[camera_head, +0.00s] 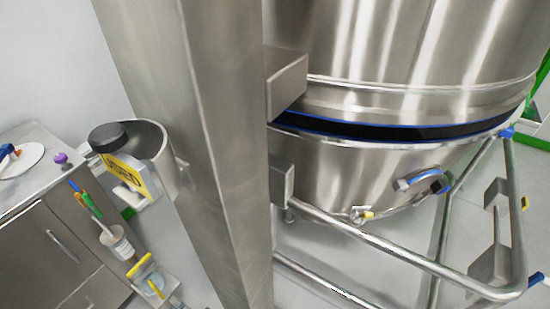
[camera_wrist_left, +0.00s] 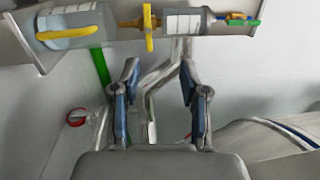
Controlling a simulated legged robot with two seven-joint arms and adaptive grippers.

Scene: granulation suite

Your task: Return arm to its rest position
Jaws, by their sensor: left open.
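In the left wrist view my left gripper (camera_wrist_left: 158,88) has its two blue-padded fingers spread apart, with nothing between them. Pale floor and a bent steel tube show behind the gap. I cannot make out either gripper clearly in the head view. My right gripper is in neither view.
A steel column (camera_head: 215,150) stands beside a large steel vessel (camera_head: 400,60) on a tubular frame (camera_head: 420,262). A steel holder (camera_head: 152,135) with a black-capped item is on the column's left. A cabinet (camera_head: 50,245) stands far left. A clear yellow-handled container (camera_wrist_left: 80,25) shows in the wrist view.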

